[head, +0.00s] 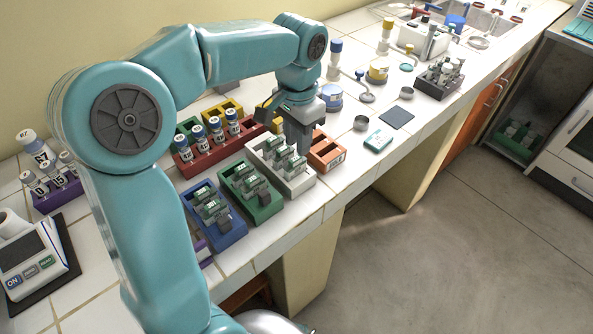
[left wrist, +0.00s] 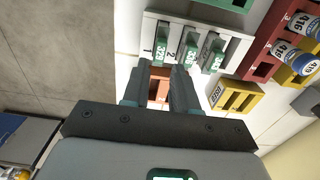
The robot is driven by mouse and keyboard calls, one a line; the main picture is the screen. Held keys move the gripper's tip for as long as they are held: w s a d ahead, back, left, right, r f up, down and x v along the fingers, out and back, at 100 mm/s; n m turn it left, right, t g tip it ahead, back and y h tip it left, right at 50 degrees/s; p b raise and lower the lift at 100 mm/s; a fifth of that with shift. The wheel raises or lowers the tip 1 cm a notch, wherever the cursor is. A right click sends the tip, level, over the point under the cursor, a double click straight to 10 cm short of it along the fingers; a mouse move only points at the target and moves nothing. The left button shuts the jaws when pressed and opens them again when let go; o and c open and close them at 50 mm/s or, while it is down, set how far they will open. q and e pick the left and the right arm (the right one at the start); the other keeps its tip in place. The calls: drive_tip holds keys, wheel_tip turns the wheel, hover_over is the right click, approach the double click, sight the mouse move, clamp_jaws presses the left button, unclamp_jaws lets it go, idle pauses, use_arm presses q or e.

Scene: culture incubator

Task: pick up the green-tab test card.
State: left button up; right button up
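Several grey cards with green, numbered tabs stand in a white rack (head: 297,187). One green-tab card (left wrist: 162,46) is at the end of the white rack (left wrist: 205,28) nearest my left gripper in the left wrist view. I cannot tell which card the task means. My left gripper (left wrist: 161,70) is open and empty, its fingertips close to that card's tab. In the head view the left gripper (head: 300,143) hangs over the far end of the white rack and hides part of it. A flat white-and-teal card (head: 378,140) lies on the counter. My right gripper is not in view.
An orange rack (head: 326,152) is beside the white rack and shows between my fingers. Green (head: 262,208) and blue (head: 222,228) racks with similar cards are on the near side. A red rack (head: 186,168) of vials stands behind. The counter's front edge is close.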

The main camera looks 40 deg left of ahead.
sight(295, 158)
use_arm(q)
drive_tip(key=f, duration=0.5)
drive_tip(key=shift+s+f+b, duration=0.35)
drive_tip(key=shift+s+r, duration=0.1)
drive_tip(key=shift+s, duration=0.05)
clamp_jaws()
